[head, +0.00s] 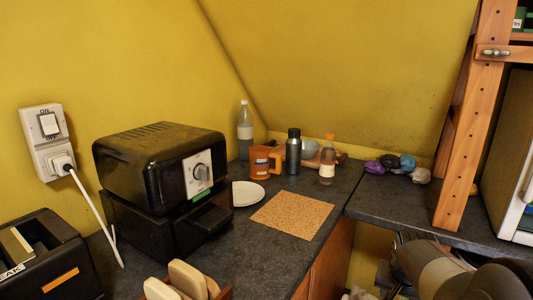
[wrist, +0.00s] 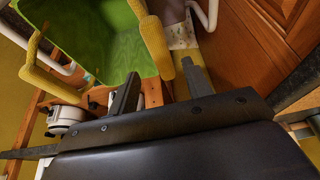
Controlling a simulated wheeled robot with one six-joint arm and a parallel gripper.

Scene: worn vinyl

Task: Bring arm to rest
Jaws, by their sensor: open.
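My gripper (wrist: 160,70) shows in the wrist view with its two dark fingers apart and nothing between them. Beyond the fingers is a green chair (wrist: 95,35) with yellow padded arms; the gap between the fingers and the chair is hard to judge. In the head view, parts of my arm show low at the right, below the counter's front edge. The fingers cannot be made out there.
A wooden post (head: 465,140) rises at the right. A wooden cabinet front (wrist: 250,45) is near the gripper.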

